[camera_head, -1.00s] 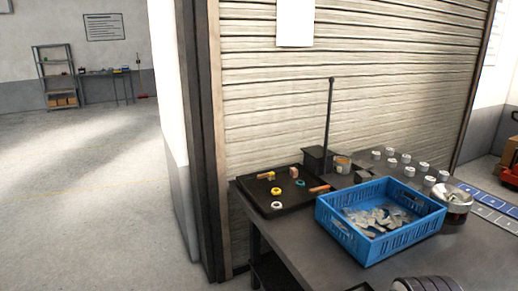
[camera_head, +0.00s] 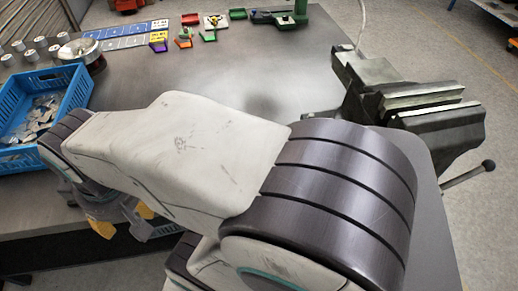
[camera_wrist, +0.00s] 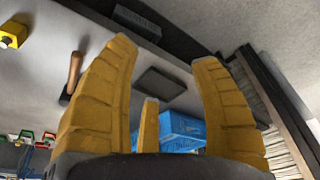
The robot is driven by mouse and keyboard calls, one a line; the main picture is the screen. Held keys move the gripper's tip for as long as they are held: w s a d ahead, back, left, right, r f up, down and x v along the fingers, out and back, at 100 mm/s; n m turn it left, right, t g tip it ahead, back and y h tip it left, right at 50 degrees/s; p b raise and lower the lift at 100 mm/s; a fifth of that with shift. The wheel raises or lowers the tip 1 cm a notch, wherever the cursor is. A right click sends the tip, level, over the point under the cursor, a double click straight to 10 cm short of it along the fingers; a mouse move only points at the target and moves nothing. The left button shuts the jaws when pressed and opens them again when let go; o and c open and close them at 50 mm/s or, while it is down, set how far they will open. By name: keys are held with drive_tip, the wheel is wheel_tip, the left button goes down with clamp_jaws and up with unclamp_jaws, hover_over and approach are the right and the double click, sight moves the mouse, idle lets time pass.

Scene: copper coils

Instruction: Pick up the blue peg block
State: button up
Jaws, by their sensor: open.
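My gripper (camera_wrist: 163,55) shows large in the wrist view, with its yellow fingers spread wide and nothing between them. In the head view its yellow fingers (camera_head: 120,222) hang low, beyond the table's near edge and partly hidden by my arm. I cannot pick out a blue peg block with certainty in either view. Several small coloured pieces stand at the back of the table in the head view, among them a purple one (camera_head: 158,46), an orange one (camera_head: 184,42) and a green one (camera_head: 208,37). They are far from my gripper.
A blue crate (camera_head: 74,94) of metal scraps stands at the left; the wrist view also shows a blue crate (camera_wrist: 181,130). A grey vise (camera_head: 430,110) sits at the right. A metal bowl (camera_head: 82,50) is behind the crate. The middle of the table (camera_head: 230,75) is clear.

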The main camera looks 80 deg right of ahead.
drive_tip(key=s+d+f+m+g+y, duration=0.1)
drive_tip(key=s+d+f+m, duration=0.35)
drive_tip(key=s+d, duration=0.35)
drive_tip(key=s+d+f+m+g+y, duration=0.1)
drive_tip(key=s+d+f+m, duration=0.4)
drive_tip(key=d, duration=0.4)
drive_tip(key=s+d+f+m+g+y, duration=0.1)
drive_tip(key=s+d+f+m, duration=0.2)
drive_tip(key=s+d+m, duration=0.5)
drive_tip(key=d+n, duration=0.1)
drive_tip(key=d, duration=0.2)
drive_tip(key=d+r+n+h, duration=0.1)
drive_tip(key=d, duration=0.2)
drive_tip(key=d+r+n+h, duration=0.1)
drive_tip(key=d+n, duration=0.1)
drive_tip(key=d, duration=0.2)
drive_tip(key=shift+r, duration=0.15)
drive_tip(key=shift+f+n, duration=0.25)
drive_tip(key=shift+a+f, duration=0.1)
drive_tip(key=shift+f, duration=0.3)
drive_tip(key=shift+w+f, duration=0.15)
drive_tip(key=shift+f, duration=2.9)
clamp_jaws()
